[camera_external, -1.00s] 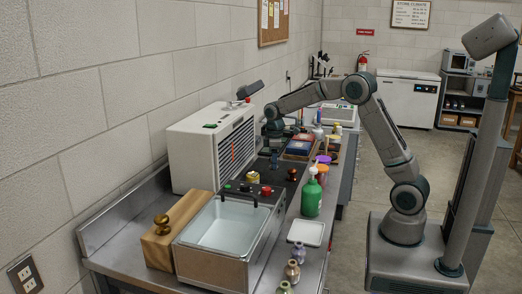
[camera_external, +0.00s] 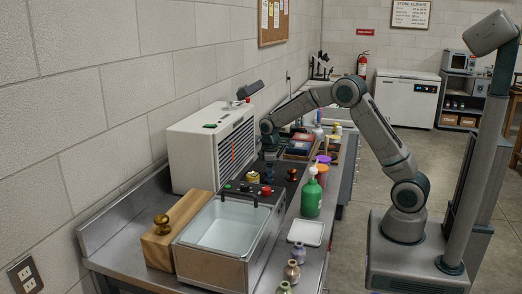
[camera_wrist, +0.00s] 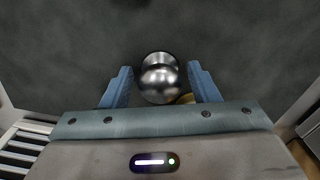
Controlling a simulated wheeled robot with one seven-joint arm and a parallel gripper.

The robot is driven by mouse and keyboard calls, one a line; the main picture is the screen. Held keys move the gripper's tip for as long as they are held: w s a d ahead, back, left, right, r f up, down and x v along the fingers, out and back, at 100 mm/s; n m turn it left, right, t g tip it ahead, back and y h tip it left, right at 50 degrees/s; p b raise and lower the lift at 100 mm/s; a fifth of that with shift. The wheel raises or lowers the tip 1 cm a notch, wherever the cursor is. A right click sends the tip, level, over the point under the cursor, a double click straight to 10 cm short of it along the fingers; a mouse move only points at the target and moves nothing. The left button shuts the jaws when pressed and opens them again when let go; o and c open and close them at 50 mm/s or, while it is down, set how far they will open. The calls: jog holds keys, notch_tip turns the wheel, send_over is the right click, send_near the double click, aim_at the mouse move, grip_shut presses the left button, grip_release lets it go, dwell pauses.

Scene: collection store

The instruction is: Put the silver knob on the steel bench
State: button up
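The silver knob (camera_wrist: 160,80), round and shiny, is between the blue fingers of my gripper (camera_wrist: 160,72) in the wrist view. The fingers are apart, with a narrow gap on each side of the knob. It sits over a dark grey surface (camera_wrist: 70,50). In the external view my gripper (camera_external: 268,168) is low over the dark area right of the white unit; the silver knob cannot be made out there. The steel bench (camera_external: 122,262) runs along the wall, with bare metal at its near left end.
A brass knob (camera_external: 161,221) is on a wooden block (camera_external: 160,248) beside a water bath (camera_external: 210,268). A brass piece (camera_external: 252,178) and a copper-coloured knob (camera_external: 292,174) are near my gripper. A white unit (camera_external: 190,155), green bottle (camera_external: 311,198) and white tray (camera_external: 305,233) stand nearby.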

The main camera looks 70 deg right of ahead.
jog(key=shift+o, duration=0.4)
notch_tip(320, 180, up, 12)
jog(key=shift+r, duration=0.2)
jog(key=shift+n, duration=0.3)
